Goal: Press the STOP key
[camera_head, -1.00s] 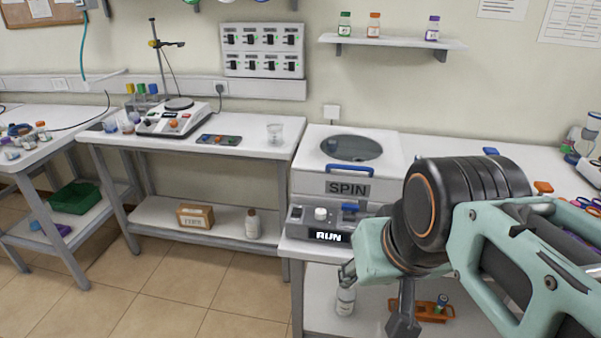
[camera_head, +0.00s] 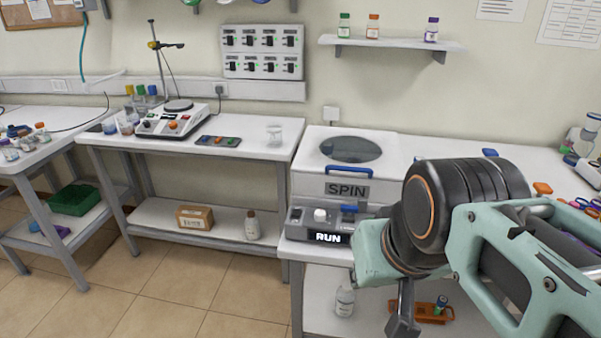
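A white centrifuge-like machine (camera_head: 306,178) marked SPIN stands on the middle bench, with a round dark window in its lid and a blue handle. Its grey front panel (camera_head: 300,226) has a white knob (camera_head: 320,215), a blue part (camera_head: 350,213) and a display (camera_head: 328,238) reading RUN. No key lettered STOP can be read; my arm covers the panel's right end. My arm reaches in from the right, in front of the machine. A dark grey piece (camera_head: 404,318) below the teal link seems to be part of my gripper; its fingertips and opening cannot be made out.
A hotplate stirrer (camera_head: 170,122), a small pad with coloured buttons (camera_head: 218,141) and a beaker (camera_head: 274,134) stand on the left bench. An orange tray (camera_head: 424,315) and a white bottle (camera_head: 345,301) sit on the shelf below the machine. Floor at left is clear.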

